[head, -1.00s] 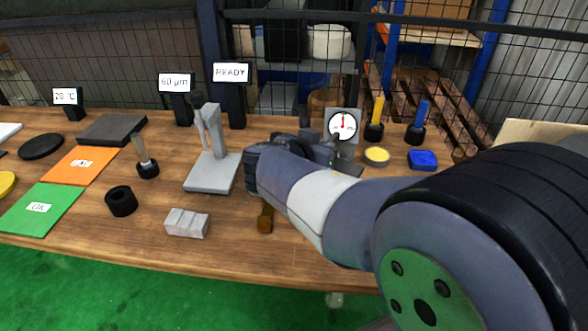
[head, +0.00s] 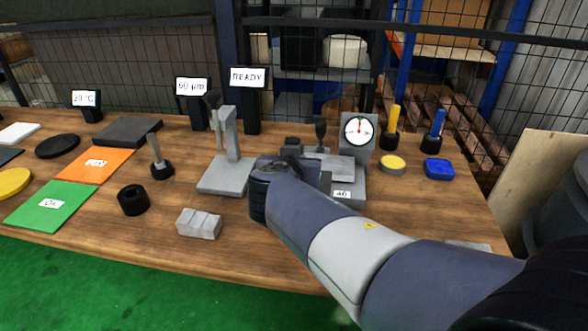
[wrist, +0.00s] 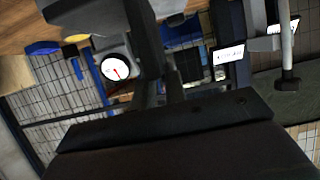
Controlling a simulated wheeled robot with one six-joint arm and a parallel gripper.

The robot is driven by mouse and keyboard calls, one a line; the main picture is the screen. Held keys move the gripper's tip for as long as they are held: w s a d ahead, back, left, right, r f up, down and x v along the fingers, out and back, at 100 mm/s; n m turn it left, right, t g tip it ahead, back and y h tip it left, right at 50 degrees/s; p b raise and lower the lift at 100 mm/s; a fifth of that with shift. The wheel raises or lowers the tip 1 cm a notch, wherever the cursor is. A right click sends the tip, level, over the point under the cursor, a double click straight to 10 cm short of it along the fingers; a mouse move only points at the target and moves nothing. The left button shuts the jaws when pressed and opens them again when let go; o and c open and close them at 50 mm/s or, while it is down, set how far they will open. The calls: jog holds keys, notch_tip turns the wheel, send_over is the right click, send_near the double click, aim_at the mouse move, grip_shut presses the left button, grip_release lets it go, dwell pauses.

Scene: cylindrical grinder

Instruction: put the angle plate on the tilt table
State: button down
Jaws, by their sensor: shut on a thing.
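My gripper (head: 292,155) is over the bench beside a stepped grey fixture with a small label, which I take to be the tilt table (head: 349,190). My arm hides the fixture's left part. In the wrist view, the dark fingers of my gripper (wrist: 158,40) reach up the middle. They are shut on a dark grey piece at the top edge, which I take to be the angle plate (wrist: 85,14). Most of that piece is cut off there, and the wrist hides it in the head view. I cannot tell whether it touches the fixture.
A dial gauge (head: 358,131) stands just behind the fixture. A grey measuring stand (head: 226,176) is left of my gripper, with a notched grey block (head: 199,223) in front. A yellow-topped disc (head: 392,164) and a blue block (head: 438,169) lie to the right.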

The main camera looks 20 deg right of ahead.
jog(key=shift+w+d+f+p, duration=0.2)
jog(key=shift+w+d+p, duration=0.1)
jog(key=shift+w+d, duration=1.2)
jog(key=shift+w+d+f+p, duration=0.25)
jog(key=shift+w+d, duration=0.65)
jog(key=shift+w, duration=1.15)
jog(key=shift+w+d+f+p, duration=0.1)
jog(key=shift+w+d+p, duration=0.25)
jog(key=shift+w+d, duration=1.15)
jog(key=shift+w+a+f, duration=0.15)
jog(key=shift+w+a, duration=0.1)
jog(key=shift+a, duration=0.05)
jog(key=c, duration=1.5)
grip_release()
jog(key=shift+s+f, duration=0.1)
jog(key=shift+f, duration=0.05)
jog(key=shift+o, duration=0.2)
